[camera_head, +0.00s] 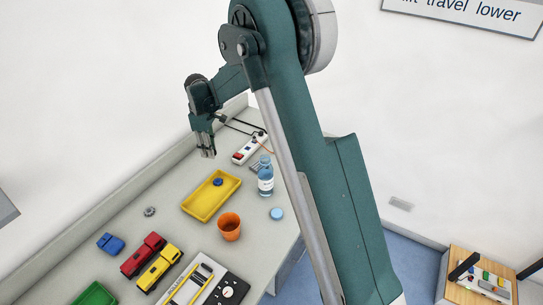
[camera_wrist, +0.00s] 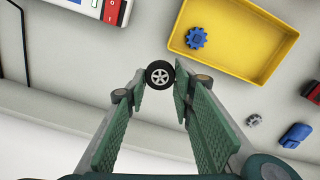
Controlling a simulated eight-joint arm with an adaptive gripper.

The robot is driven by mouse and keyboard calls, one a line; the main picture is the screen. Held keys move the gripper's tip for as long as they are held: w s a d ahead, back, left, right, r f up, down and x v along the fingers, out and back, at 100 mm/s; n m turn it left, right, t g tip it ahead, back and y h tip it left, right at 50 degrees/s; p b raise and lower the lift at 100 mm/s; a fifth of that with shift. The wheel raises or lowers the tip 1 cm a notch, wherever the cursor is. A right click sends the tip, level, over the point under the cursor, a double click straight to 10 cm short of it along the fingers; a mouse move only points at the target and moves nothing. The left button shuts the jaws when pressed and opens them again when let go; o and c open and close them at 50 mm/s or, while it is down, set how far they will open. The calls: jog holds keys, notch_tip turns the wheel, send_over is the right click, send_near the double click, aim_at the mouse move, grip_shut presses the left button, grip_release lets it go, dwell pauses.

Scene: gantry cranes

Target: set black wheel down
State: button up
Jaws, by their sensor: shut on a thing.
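The black wheel (camera_wrist: 160,75) with pale spokes shows in the wrist view between the tips of my gripper's green fingers. My gripper (camera_head: 207,152) is shut on it and points down in the head view, above the far part of the grey bench (camera_head: 172,180). The wheel cannot be made out in the head view. The gap between wheel and bench is hard to judge.
A yellow tray (camera_head: 196,213) holding a blue gear (camera_wrist: 197,38) lies nearby. A power strip (camera_head: 245,152) with cables, a bottle (camera_head: 265,182) and an orange cup (camera_head: 229,228) stand around. A small grey gear (camera_head: 150,211) and toy trucks (camera_head: 143,255) lie nearer. Bench left of the tray is clear.

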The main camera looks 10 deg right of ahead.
jog(key=w+d, duration=0.1)
jog(key=d, duration=0.3)
jog(key=w+d, duration=0.1)
jog(key=d, duration=0.4)
jog(key=w+d, duration=0.1)
jog(key=d, duration=0.3)
jog(key=shift+w+d, duration=0.15)
jog(key=shift+d, duration=0.1)
send_over(271, 154)
jog(key=shift+a+r+m, duration=0.1)
jog(key=shift+m, duration=0.3)
jog(key=shift+f+b, duration=0.3)
jog(key=shift+f, duration=2.85)
jog(key=shift+f, duration=0.1)
jog(key=shift+f, duration=1.75)
jog(key=shift+f, duration=0.15)
